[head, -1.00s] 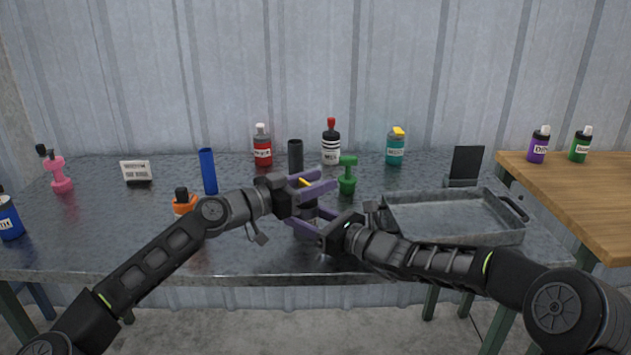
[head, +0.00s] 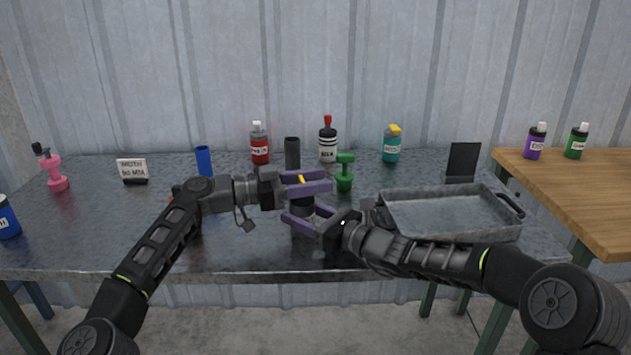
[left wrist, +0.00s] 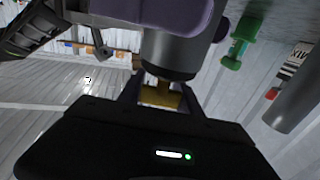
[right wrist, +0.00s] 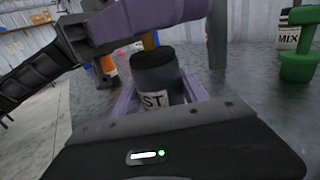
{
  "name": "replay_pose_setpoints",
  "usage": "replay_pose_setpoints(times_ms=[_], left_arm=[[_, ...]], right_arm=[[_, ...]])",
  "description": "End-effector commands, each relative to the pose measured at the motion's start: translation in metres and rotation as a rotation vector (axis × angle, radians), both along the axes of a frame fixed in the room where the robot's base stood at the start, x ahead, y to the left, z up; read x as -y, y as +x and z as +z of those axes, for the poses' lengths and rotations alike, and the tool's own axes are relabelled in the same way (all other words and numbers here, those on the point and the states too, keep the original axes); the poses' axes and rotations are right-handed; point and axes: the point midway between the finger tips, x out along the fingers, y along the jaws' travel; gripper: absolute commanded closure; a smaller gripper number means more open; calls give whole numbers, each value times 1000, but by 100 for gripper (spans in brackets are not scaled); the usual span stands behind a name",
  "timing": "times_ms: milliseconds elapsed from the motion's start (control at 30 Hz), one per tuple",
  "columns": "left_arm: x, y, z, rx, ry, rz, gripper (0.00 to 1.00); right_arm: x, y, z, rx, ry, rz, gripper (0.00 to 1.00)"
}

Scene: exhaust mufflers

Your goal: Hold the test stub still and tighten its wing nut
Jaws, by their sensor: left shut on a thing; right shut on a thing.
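The test stub (head: 302,209) is a dark upright cylinder with a pale label, standing near the middle of the grey table; part of the label shows in the right wrist view (right wrist: 156,82). Its yellow wing nut (head: 302,179) is on top, and it also shows in the left wrist view (left wrist: 160,96). My left gripper (head: 306,184) comes in at the top of the stub and is shut on the wing nut. My right gripper (head: 304,221) is lower and is shut around the stub's body. The fingers hide parts of both.
A grey tray (head: 384,222) lies just right of the grippers. A green clamp-like piece (head: 345,175) and a dark cylinder (head: 292,153) stand close behind. Several bottles line the back. A blue tube (head: 204,160) stands behind my left arm. The front middle of the table is clear.

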Motion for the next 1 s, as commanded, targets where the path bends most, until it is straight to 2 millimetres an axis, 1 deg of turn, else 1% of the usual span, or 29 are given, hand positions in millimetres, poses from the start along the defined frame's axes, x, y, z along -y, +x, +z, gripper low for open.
replay_pose_setpoints(times_ms=[33,67,300,567,667,833,1000], left_arm=[[-1,1,-2,-1,2,5,100],[-1,1,-2,-1,2,5,57],[-1,1,-1,-1,1,3,37],[-1,1,0,0,1,3,36],[0,1,4,0,1,3,36],[0,0,23,2,1,3,36],[0,1,57,4,2,4,36]], right_arm=[[-3,-2,0,0,2,6,94],[-3,-2,0,0,2,6,94],[-1,-1,0,0,1,3,94],[0,0,0,1,1,1,94],[0,0,0,0,0,0,94],[0,0,0,0,0,0,94],[0,0,0,0,0,0,94]])
